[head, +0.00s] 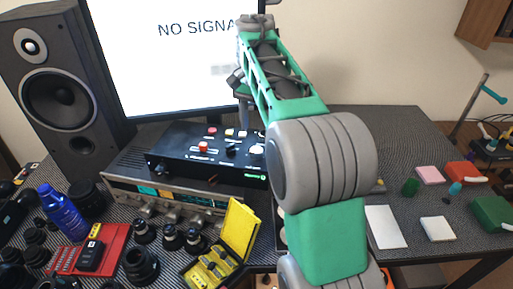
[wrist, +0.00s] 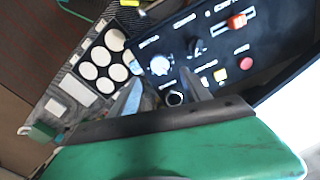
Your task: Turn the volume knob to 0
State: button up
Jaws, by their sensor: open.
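A black control box (head: 175,165) stands on a silver stereo unit. It carries a red lever or knob (head: 203,147), a black knob (head: 231,148) and a white round knob (head: 257,150). In the wrist view the white knob (wrist: 160,65), black knob (wrist: 195,48) and red one (wrist: 237,20) stand in a row. The labels are too blurred to tell which is the volume knob. Contact cannot be told.
A monitor (head: 165,60) stands close behind the box, and a speaker (head: 60,90) at the left. Red and yellow buttons (head: 212,131) sit along the box's rear. Lenses, a blue bottle (head: 62,212) and a yellow case (head: 225,245) crowd the front.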

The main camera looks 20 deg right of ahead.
aim_at(256, 149)
notch_tip(256, 149, down, 8)
jog(key=b, duration=0.6)
jog(key=shift+r, duration=0.25)
jog(key=shift+c, duration=0.2)
grip_shut()
